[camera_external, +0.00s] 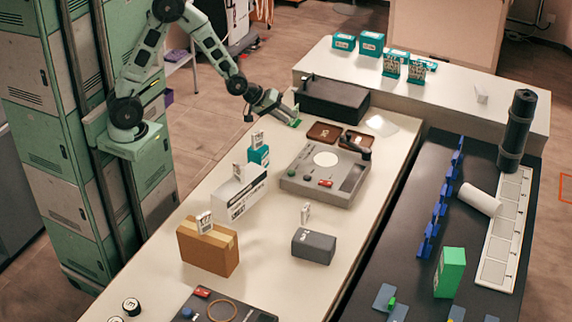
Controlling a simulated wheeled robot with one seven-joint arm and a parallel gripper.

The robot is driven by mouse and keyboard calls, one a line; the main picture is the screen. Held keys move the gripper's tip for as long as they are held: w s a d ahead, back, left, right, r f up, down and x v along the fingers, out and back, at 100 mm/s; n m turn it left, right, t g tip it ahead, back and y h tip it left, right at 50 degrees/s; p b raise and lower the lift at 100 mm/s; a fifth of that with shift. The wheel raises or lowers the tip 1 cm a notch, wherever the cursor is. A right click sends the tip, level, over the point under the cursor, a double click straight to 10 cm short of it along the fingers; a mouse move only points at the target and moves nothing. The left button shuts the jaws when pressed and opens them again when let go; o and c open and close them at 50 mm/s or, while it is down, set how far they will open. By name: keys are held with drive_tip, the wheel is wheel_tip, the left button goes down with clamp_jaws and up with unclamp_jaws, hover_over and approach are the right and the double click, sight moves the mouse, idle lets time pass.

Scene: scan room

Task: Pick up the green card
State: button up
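A small flat green piece, likely the green card (295,122), shows at the far left part of the white table (275,265), in front of the black box. My arm reaches down from the upper left, and my gripper (287,113) is right at the green piece. The fingers are too small to tell whether they are open or shut, or whether they touch the card. Part of the card may be hidden by the gripper.
A black box (333,100) stands just behind the gripper. Brown trays (323,132) lie right of it, and a grey device (325,173) stands nearer. A teal box (259,156), white box (238,194) and cardboard box (207,247) line the left side.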

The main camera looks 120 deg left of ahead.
drive_tip(key=w+a+f+n+t+y+b, duration=0.3)
drive_tip(key=w+a+n, duration=0.1)
drive_tip(key=w+n, duration=0.25)
drive_tip(key=n+g+y+b, duration=1)
drive_tip(key=n+g+b, duration=0.15)
drive_tip(key=n, duration=1.75)
hover_over(297, 105)
drive_tip(key=d, duration=0.3)
drive_tip(key=f, duration=0.3)
drive_tip(key=shift+s+a+f, duration=0.15)
drive_tip(key=shift+s+f, duration=0.05)
drive_tip(key=shift+f, duration=1.35)
drive_tip(key=shift+m, duration=0.25)
wheel_tip(297, 105, down, 4)
drive_tip(key=shift+f+b, duration=0.1)
drive_tip(key=shift+b, duration=0.2)
drive_tip(key=shift+a, duration=1.2)
drive_tip(key=shift+w+a, duration=0.15)
drive_tip(key=shift+a, duration=0.1)
clamp_jaws()
